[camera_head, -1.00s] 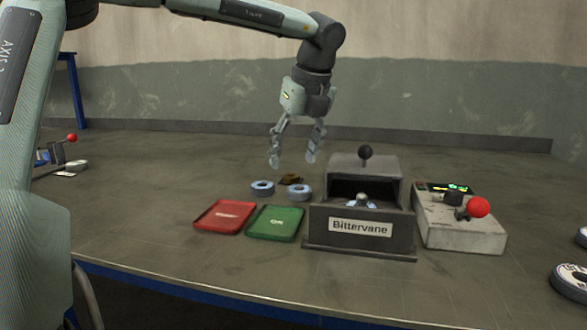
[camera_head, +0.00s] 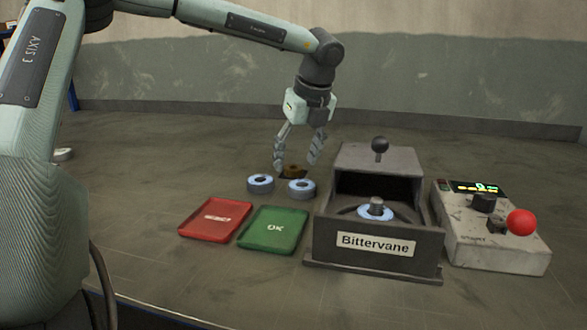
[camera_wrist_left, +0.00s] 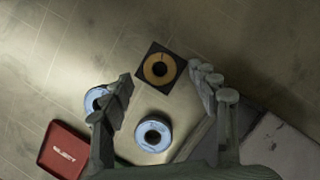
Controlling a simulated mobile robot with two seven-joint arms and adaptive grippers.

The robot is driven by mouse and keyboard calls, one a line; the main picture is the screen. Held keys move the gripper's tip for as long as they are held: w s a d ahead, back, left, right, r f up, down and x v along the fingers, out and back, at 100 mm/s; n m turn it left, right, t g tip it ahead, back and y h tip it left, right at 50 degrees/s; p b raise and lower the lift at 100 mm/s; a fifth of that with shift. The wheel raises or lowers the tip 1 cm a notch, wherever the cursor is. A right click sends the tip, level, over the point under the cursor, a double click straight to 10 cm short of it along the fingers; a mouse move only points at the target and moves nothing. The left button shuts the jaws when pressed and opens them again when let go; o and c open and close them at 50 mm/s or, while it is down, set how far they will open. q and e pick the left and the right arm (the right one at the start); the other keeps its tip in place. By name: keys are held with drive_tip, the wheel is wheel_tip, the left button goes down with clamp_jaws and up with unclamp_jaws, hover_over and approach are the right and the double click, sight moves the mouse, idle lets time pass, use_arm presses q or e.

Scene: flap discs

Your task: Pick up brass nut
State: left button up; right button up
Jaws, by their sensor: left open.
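The brass nut (camera_head: 292,171) sits on a small dark square pad on the table, behind the two blue flap discs. I cannot tell exactly how high the fingertips are above the table. My right gripper is not in view.
Two blue flap discs (camera_head: 261,184) (camera_head: 301,189) stand just in front of the nut. A red tray (camera_head: 215,220) and a green OK tray (camera_head: 273,231) lie nearer. The dark Bittervane box (camera_head: 375,262) and a control box with a red knob (camera_head: 490,250) stand to the right.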

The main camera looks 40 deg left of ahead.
use_arm(q)
drive_tip(key=shift+w+a+f, duration=0.1)
drive_tip(key=shift+a+f, duration=0.15)
drive_tip(key=shift+f, duration=0.45)
drive_tip(key=shift+c, duration=0.6)
drive_tip(key=c, duration=1.2)
drive_tip(key=shift+r, duration=0.1)
